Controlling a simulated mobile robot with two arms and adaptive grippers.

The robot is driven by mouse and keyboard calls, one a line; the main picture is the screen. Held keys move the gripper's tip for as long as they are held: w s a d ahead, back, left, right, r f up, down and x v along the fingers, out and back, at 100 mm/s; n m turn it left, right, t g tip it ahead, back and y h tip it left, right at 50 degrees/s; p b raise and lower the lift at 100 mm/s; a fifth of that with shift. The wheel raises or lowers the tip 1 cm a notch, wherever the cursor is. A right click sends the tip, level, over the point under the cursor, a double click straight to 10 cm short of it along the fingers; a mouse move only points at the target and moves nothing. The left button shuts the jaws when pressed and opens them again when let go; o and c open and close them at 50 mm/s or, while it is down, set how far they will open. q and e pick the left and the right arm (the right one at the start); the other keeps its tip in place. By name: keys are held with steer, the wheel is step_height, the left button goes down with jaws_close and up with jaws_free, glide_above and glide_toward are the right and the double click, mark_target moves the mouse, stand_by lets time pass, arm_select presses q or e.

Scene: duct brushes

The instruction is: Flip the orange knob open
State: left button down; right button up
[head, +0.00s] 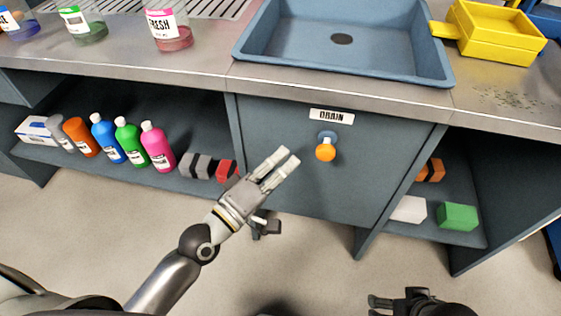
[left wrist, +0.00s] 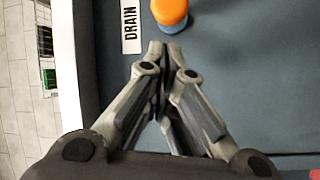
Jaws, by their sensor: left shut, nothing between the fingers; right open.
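The orange knob (head: 326,152) sits on a blue round mount on the dark blue cabinet front, just under the DRAIN label (head: 332,116). In the left wrist view the knob (left wrist: 170,12) is at the top edge, partly cut off, just beyond my fingertips, with the DRAIN label (left wrist: 130,25) to its left. My left gripper (head: 290,157) is shut and empty, to the left of the knob in the head view and apart from it. My right gripper (head: 378,304) is at the bottom edge of the head view, well below the knob, and partly cut off.
A blue sink (head: 440,78) is set in the counter above the cabinet. A yellow container (head: 490,35) stands right of it. Several bottles (head: 127,140) and blocks stand on the left lower shelf; a green block (head: 457,216) lies on the right shelf. The floor in front is clear.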

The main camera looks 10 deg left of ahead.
mark_target(326, 147)
arm_select(q)
steer(key=x, duration=0.7)
arm_select(e)
steer(key=shift+f, duration=0.1)
